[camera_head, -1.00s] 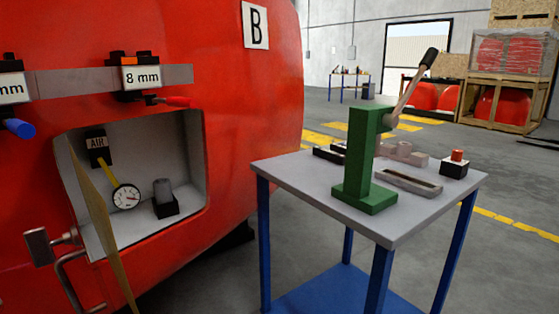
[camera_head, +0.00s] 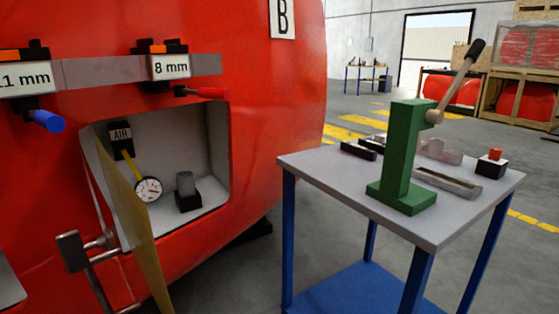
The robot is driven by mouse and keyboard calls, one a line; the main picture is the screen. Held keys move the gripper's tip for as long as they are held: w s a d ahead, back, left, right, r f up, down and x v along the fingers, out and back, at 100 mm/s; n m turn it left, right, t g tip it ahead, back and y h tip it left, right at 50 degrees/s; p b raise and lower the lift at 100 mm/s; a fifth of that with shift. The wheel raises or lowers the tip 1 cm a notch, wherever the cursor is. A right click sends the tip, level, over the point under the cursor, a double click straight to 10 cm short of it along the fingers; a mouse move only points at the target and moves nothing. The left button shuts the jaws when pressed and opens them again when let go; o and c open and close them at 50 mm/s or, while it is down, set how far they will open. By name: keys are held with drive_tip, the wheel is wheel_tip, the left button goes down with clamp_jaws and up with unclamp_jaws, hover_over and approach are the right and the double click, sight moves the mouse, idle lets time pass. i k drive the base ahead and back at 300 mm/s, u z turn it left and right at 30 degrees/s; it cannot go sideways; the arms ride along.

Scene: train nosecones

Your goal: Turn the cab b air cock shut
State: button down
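The air cock (camera_head: 121,139) is a black block marked AIR on the back wall of an open recess in the red nosecone marked B (camera_head: 283,18). Its yellow handle (camera_head: 132,169) slants down and to the right from the block. The handle's lower end is close to a round white gauge (camera_head: 149,189); I cannot tell if they touch. A tan door panel (camera_head: 139,240) stands open at the recess's left side. My gripper is not in view.
A grey cylinder on a black base (camera_head: 187,192) stands in the recess. A red lever (camera_head: 205,92) and blue handle (camera_head: 47,121) project above. A grey metal fitting (camera_head: 70,252) juts out at lower left. A table (camera_head: 310,165) with a green lever press (camera_head: 405,155) stands right.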

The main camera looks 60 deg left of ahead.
sight(123, 151)
drive_tip(key=k, duration=0.1)
drive_tip(key=u, duration=2.55)
drive_tip(key=i, duration=1)
drive_tip(key=z, duration=0.05)
